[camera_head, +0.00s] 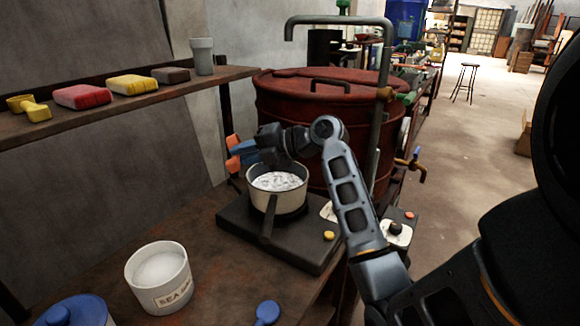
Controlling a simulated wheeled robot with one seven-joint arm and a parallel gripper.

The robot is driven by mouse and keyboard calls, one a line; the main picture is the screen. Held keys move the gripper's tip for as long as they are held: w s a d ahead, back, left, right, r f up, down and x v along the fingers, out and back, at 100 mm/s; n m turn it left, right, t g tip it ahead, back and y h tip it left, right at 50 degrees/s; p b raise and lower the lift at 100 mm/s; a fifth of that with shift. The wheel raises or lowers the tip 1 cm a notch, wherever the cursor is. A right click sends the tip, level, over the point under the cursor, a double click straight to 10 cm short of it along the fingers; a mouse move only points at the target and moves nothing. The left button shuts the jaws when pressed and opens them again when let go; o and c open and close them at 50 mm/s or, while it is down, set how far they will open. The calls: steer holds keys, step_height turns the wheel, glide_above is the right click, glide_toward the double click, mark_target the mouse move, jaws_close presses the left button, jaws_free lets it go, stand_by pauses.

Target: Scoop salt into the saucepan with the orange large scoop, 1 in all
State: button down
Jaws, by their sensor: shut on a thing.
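The saucepan (277,197) stands on a dark hotplate, with its handle towards me and lumpy white contents showing inside. My gripper (247,151) is above and behind the pan's far left rim. It is shut on the orange large scoop (236,161), whose orange parts show just left of the jaws. The scoop's bowl is partly hidden, and I cannot tell whether it holds anything. The white salt tub (158,291), labelled as sea salt, stands on the bench at the lower left, open, with white salt inside.
A hotplate (236,224) with a yellow knob bears the pan. A big red vat (275,110) and a bent grey pipe (381,110) stand close behind. A shelf (115,112) carries coloured blocks and a grey cup. A blue-lidded pot (85,312) and a blue utensil (266,312) are in front.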

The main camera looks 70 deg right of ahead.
steer(key=s+d+r+n+g+h+p, duration=0.1)
steer(key=s+d+n+g+h+p, duration=0.2)
steer(key=s+g+h+p, duration=0.2)
steer(key=s+g+p, duration=0.3)
steer(key=g, duration=0.3)
steer(key=shift+d+g, duration=0.2)
steer(key=shift+g, duration=0.2)
stand_by(0.7)
stand_by(0.4)
